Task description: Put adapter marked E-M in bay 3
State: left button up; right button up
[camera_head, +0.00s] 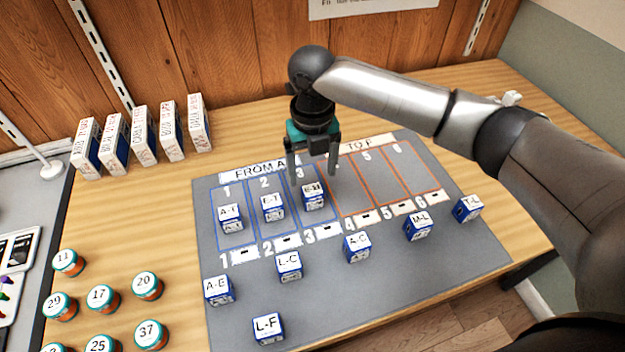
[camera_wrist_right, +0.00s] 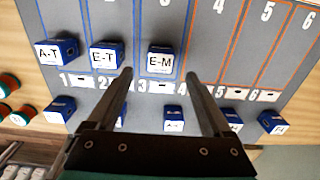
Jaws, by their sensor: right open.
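The adapter marked E-M (camera_head: 313,197) is a small blue and white box. Adapters A-T (camera_head: 229,217) and E-T (camera_head: 272,207) stand in bays 1 and 2. My right gripper (camera_head: 315,179) is open and empty, above and behind E-M, pointing down. In the right wrist view its two fingers (camera_wrist_right: 160,85) are spread apart, with E-M showing between and beyond them. My left gripper is out of view.
Bays 4 to 6, outlined in orange, are empty. Adapters L-C (camera_head: 289,265), A-C (camera_head: 357,247), M-L (camera_head: 418,226), A-E (camera_head: 218,290) and L-F (camera_head: 268,328) stand in front of the bays. Several jars (camera_head: 103,298) and upright boxes (camera_head: 144,135) are at left.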

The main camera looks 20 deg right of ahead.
aim_at(313, 190)
notch_tip(313, 190, up, 5)
jog(key=shift+f+p, duration=0.2)
jog(key=shift+p, duration=0.2)
